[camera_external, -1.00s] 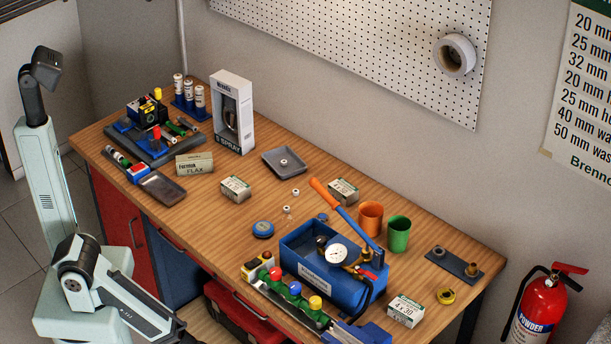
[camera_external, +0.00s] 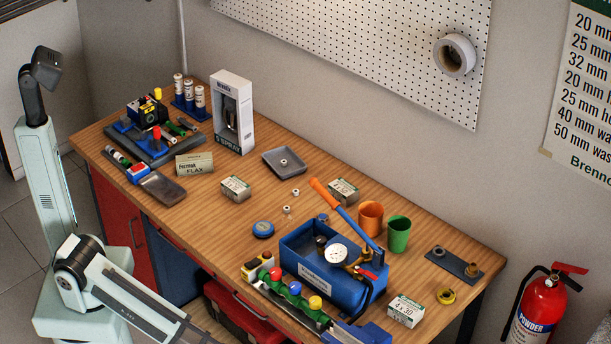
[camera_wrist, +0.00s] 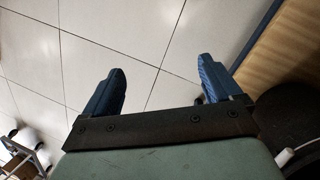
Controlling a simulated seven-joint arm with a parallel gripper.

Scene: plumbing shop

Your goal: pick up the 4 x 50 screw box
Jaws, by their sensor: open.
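Several small white-and-green boxes lie on the wooden bench. One box (camera_external: 235,188) is near the middle, and another box (camera_external: 343,191) is behind the orange-handled tool. Their labels are too small to read surely, so I cannot tell which is the 4 x 50 box. A third box (camera_external: 405,311) at the front right reads 4 x 30. My gripper (camera_wrist: 161,65) shows in the wrist view with its two blue fingers apart and nothing between them. It points over the tiled floor beside the bench edge. In the external view it is out of frame below.
A blue crate (camera_external: 297,272) with a gauge and a rack of coloured valves (camera_external: 290,290) fill the bench front. Orange (camera_external: 370,218) and green (camera_external: 398,235) cups stand behind. A grey tray (camera_external: 270,156) and a tall spray box (camera_external: 232,112) are farther back. Bare wood surrounds the middle box.

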